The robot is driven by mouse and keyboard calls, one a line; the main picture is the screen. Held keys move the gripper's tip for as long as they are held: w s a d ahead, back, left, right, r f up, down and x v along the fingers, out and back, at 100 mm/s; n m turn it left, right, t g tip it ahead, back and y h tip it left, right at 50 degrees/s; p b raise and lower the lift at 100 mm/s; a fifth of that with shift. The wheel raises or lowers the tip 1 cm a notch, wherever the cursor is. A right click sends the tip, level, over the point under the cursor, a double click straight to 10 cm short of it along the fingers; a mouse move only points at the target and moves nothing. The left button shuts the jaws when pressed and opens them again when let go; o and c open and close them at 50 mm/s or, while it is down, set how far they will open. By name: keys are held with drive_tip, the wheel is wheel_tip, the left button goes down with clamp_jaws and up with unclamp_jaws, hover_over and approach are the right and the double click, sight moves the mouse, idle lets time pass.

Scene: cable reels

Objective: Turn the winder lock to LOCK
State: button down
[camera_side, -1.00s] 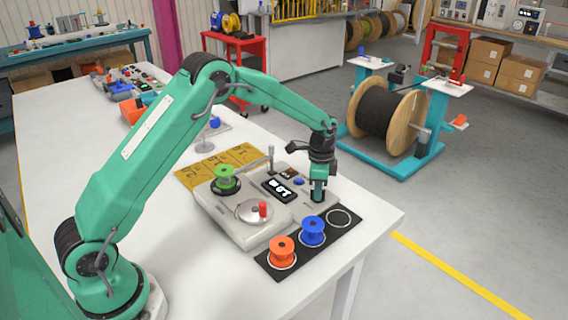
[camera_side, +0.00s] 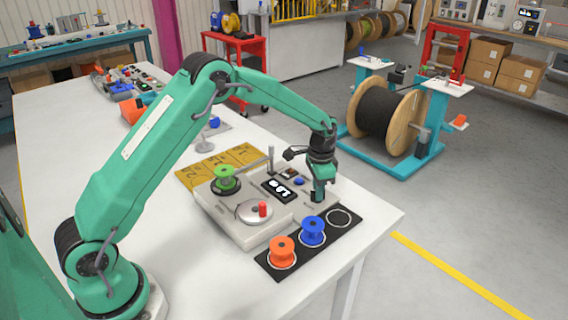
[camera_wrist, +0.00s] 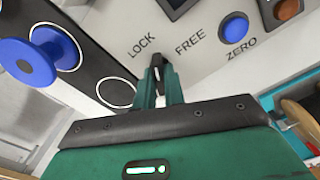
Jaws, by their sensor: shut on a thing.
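The winder lock (camera_wrist: 157,74) is a small dark lever between my fingertips in the wrist view. My gripper (camera_wrist: 160,90) is shut on it. Its tip lies between the printed words LOCK (camera_wrist: 141,44) and FREE (camera_wrist: 190,41), seemingly nearer LOCK. In the side view my gripper (camera_side: 318,195) points down at the right end of the grey winder unit (camera_side: 235,228), and its fingers hide the lock there.
A blue ZERO button (camera_wrist: 234,27) sits close by. A black mat (camera_side: 270,262) in front holds an orange spool (camera_side: 282,250), a blue spool (camera_side: 313,230) and an empty ring (camera_side: 338,218). A green spool (camera_side: 225,180) sits on the unit.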

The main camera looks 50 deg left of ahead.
drive_tip(key=n, duration=0.5)
drive_tip(key=shift+n, duration=0.4)
drive_tip(key=c, duration=1.5)
unclamp_jaws()
drive_tip(key=shift+r, duration=0.1)
wheel_tip(320, 180, up, 6)
drive_tip(key=shift+r, duration=0.4)
drive_tip(key=shift+r, duration=0.1)
